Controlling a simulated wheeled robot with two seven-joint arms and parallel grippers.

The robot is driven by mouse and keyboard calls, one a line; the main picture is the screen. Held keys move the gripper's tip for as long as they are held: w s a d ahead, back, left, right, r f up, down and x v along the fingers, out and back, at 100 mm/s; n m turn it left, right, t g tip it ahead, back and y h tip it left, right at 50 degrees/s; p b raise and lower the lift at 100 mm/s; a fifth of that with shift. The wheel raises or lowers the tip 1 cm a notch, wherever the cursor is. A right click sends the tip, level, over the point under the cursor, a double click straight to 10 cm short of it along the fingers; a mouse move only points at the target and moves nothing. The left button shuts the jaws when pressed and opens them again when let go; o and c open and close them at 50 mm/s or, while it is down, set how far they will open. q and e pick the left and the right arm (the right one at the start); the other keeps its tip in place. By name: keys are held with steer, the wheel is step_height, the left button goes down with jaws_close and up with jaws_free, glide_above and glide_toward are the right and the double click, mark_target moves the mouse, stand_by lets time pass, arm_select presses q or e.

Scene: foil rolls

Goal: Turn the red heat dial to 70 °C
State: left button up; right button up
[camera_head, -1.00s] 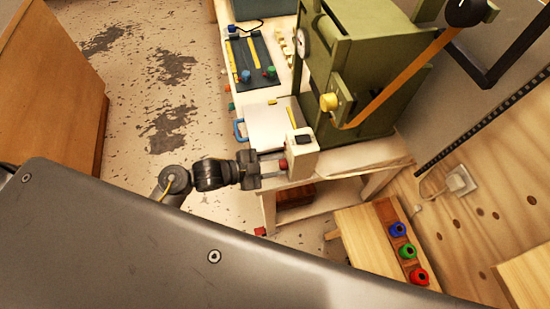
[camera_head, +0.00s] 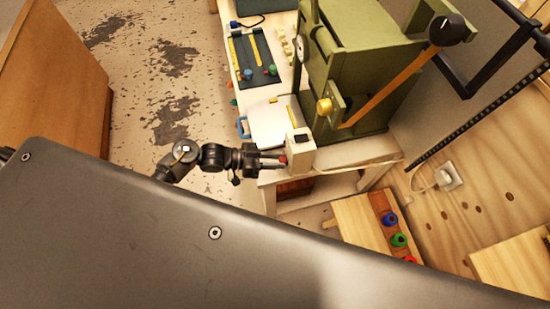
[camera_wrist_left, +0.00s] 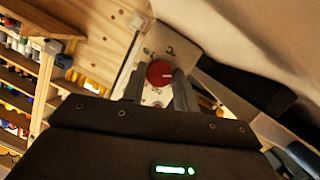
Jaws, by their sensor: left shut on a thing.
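The red heat dial (camera_wrist_left: 159,72) sits on the pale face of a small white box (camera_head: 301,152) at the bench's near end. In the head view only a bit of red (camera_head: 283,159) shows at the fingertips. My left gripper (camera_head: 281,162) reaches in from the left, level with the dial. In the left wrist view its two fingers (camera_wrist_left: 158,84) stand on either side of the dial and are shut on it. A light pointer line shows on the dial. The scale marks are too small to read. My right gripper is in neither view.
A green machine (camera_head: 362,75) with an orange lever (camera_head: 390,88) stands behind the white box. A blue-handled white board (camera_head: 268,121) and a dark tool tray (camera_head: 254,62) lie on the bench. Coloured knobs (camera_head: 398,240) sit at the lower right. Floor is open to the left.

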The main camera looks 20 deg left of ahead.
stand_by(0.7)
arm_select(q)
steer(key=o, duration=1)
steer(key=shift+c, duration=0.2)
steer(key=shift+a, duration=0.1)
steer(key=shift+s+a, duration=0.15)
steer(key=shift+a, duration=0.2)
steer(key=b+v, duration=0.2)
steer(key=v, duration=0.8)
steer(key=shift+b, duration=0.3)
